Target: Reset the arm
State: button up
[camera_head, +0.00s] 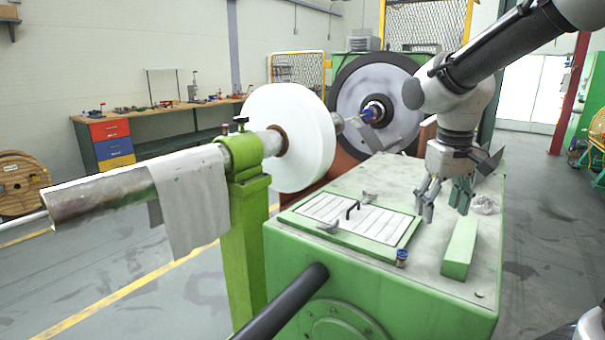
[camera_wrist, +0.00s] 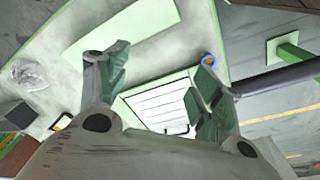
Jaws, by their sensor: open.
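My gripper (camera_head: 446,204) hangs from my arm at the right of the head view, pointing down over the top of the green machine cabinet (camera_head: 350,183). Its fingers are spread, with nothing between them. In the wrist view, the open fingers (camera_wrist: 157,88) frame part of the cabinet top and its slatted panel (camera_wrist: 160,103).
A blue-ringed small part (camera_head: 402,258) lies by the panel. Crumpled clear plastic (camera_head: 484,204) lies behind the block. A white disc (camera_head: 290,138) on a shaft and a green post (camera_head: 245,240) with a draped grey cloth (camera_head: 192,200) stand left.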

jog(key=s+d+r+m+t, duration=0.1)
jog(key=s+d, duration=0.2)
jog(key=s, duration=0.4)
jog(key=s+d+r+m+t, duration=0.1)
jog(key=s+d, duration=0.3)
jog(key=s, duration=0.4)
jog(key=shift+d+r+t+y, duration=0.2)
jog(key=shift+r+t+y, duration=0.2)
jog(key=shift+t, duration=0.2)
jog(key=shift+s, duration=0.1)
dwell(0.5)
